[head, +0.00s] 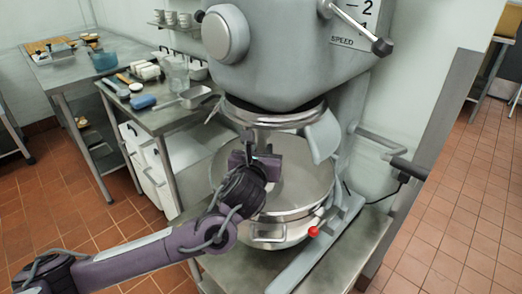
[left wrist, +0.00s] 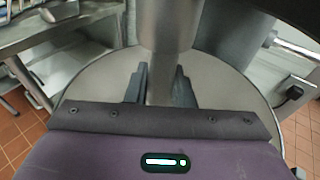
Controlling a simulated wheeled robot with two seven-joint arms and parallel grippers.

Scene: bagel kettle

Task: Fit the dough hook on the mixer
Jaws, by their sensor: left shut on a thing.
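The grey mixer (head: 290,50) fills the upper middle of the head view, with its steel bowl (head: 310,190) under its head. My left gripper (head: 258,155) is over the bowl, just below the mixer head. In the left wrist view the two dark fingers of my left gripper (left wrist: 160,86) are shut on a grey metal shank, which I take for the dough hook (left wrist: 159,92). A wider metal cylinder (left wrist: 168,25) stands right above the shank; I cannot tell whether they are joined. The hook's lower end is hidden. My right gripper is not in view.
The bowl rim (left wrist: 85,85) surrounds my left gripper. A lever with a black grip (head: 410,168) sticks out at the mixer's right. A red knob (head: 313,231) is at the bowl's front. A side table (head: 185,115) with a blue-handled tool stands left, close to the mixer.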

